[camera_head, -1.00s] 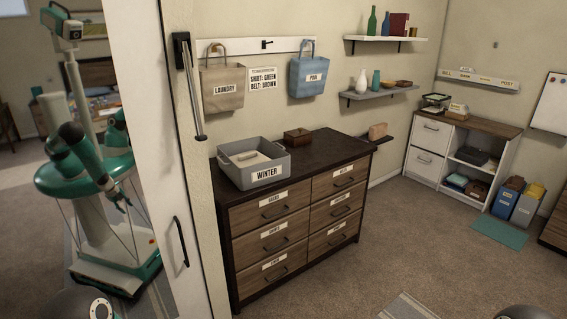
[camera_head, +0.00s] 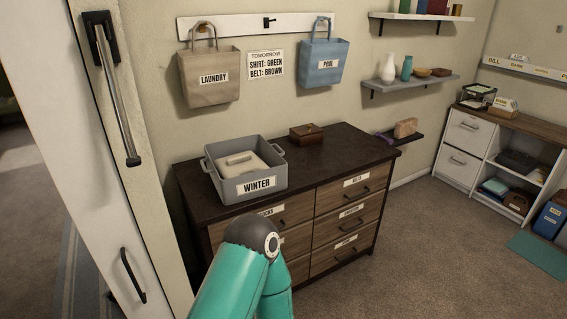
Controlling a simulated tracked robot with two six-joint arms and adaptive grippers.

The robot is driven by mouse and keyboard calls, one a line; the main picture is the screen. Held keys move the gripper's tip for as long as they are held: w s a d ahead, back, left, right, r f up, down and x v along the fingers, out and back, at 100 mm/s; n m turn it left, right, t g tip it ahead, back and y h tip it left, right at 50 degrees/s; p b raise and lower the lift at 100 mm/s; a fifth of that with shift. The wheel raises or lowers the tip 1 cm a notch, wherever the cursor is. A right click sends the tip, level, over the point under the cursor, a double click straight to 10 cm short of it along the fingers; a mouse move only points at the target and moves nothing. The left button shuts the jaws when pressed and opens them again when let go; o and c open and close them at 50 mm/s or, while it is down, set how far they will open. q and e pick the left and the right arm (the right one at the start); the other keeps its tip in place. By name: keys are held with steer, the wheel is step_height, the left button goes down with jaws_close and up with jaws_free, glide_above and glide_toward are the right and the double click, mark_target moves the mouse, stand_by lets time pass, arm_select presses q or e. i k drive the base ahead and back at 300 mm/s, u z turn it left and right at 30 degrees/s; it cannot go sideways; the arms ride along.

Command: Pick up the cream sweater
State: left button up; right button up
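A cream folded item (camera_head: 241,163), which looks like the cream sweater, lies inside the grey bin (camera_head: 226,195) labelled WINTER. The bin stands on the left part of the dark top of a wooden dresser (camera_head: 335,146). A teal arm of mine with a dark joint rises at the bottom centre, in front of the dresser's drawers. Neither of my grippers shows in the view. The arm hides part of the left drawers.
A small brown box (camera_head: 307,134) sits on the dresser right of the bin. A beige laundry bag (camera_head: 209,78) and a blue pool bag (camera_head: 320,63) hang on the wall above. Shelves jut out at the right. Carpet (camera_head: 430,250) is clear to the right of the dresser.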

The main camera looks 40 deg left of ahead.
mark_target(246, 162)
steer(key=u, duration=0.1)
steer(key=i, duration=1)
steer(key=u, duration=0.95)
steer(key=i, duration=0.45)
steer(key=u, duration=0.3)
steer(key=k, duration=0.95)
steer(key=u, duration=0.2)
steer(key=i, duration=0.95)
steer(key=z, duration=0.1)
